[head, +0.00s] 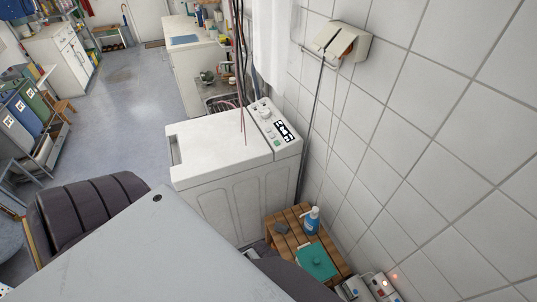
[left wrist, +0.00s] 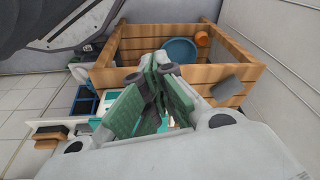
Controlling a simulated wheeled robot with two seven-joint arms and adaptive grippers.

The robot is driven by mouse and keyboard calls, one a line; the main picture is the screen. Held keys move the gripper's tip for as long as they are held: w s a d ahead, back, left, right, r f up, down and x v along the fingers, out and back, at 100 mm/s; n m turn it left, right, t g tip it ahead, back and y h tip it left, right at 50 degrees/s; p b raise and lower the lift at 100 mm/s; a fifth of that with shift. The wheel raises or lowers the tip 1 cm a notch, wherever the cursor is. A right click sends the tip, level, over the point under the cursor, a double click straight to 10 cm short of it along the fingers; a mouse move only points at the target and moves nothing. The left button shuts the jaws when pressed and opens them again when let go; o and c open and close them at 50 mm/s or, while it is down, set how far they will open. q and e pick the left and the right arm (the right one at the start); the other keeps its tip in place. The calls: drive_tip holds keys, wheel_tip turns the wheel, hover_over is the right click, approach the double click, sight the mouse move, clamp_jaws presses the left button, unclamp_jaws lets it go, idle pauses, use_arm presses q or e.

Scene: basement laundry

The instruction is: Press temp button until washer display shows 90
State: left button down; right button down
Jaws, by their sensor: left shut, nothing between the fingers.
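The white washer (head: 222,150) stands against the tiled wall in the head view. Its control panel (head: 262,105) runs along the right side of its top, with knobs, a small dark display (head: 284,131) and a green spot near the front. The display's reading and the temp button are too small to make out. My left gripper (left wrist: 158,82) shows in the left wrist view, its green-padded fingers shut and empty. It is in front of a wooden crate, and the washer cannot be made out there. Neither gripper shows in the head view.
A slatted wooden stand (head: 292,232) beside the washer holds a blue bottle (head: 312,221) and a teal box (head: 316,262). Thin cables hang over the washer top. A wall socket box (head: 337,42) is above. The wooden crate (left wrist: 225,95) holds a blue bowl (left wrist: 180,51).

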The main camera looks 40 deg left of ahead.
use_arm(q)
drive_tip(key=w+a+r+t, duration=0.1)
drive_tip(key=w+r, duration=0.2)
drive_tip(key=r, duration=0.5)
drive_tip(key=w+a+r+m+p, duration=0.1)
drive_tip(key=w+a+r, duration=0.15)
drive_tip(key=r, duration=0.45)
drive_tip(key=w+r+t, duration=0.1)
drive_tip(key=w+r, duration=0.3)
drive_tip(key=r, duration=0.4)
drive_tip(key=w+a+r+m+t, duration=0.1)
drive_tip(key=w+a+r+t, duration=0.1)
drive_tip(key=w+a+r, duration=0.5)
drive_tip(key=w+a+r+m+t, duration=0.1)
drive_tip(key=w+a+r+t, duration=0.2)
drive_tip(key=w+a+r, duration=0.4)
drive_tip(key=w+a+r+m+t, duration=0.1)
drive_tip(key=w+a+r, duration=0.5)
drive_tip(key=w+a, duration=0.6)
drive_tip(key=a+t, duration=0.1)
drive_tip(key=a, duration=0.4)
drive_tip(key=shift+w+a+r+t+y, duration=0.2)
drive_tip(key=shift+r+t+y, duration=0.1)
drive_tip(key=shift+r, duration=0.1)
drive_tip(key=shift+f, duration=0.2)
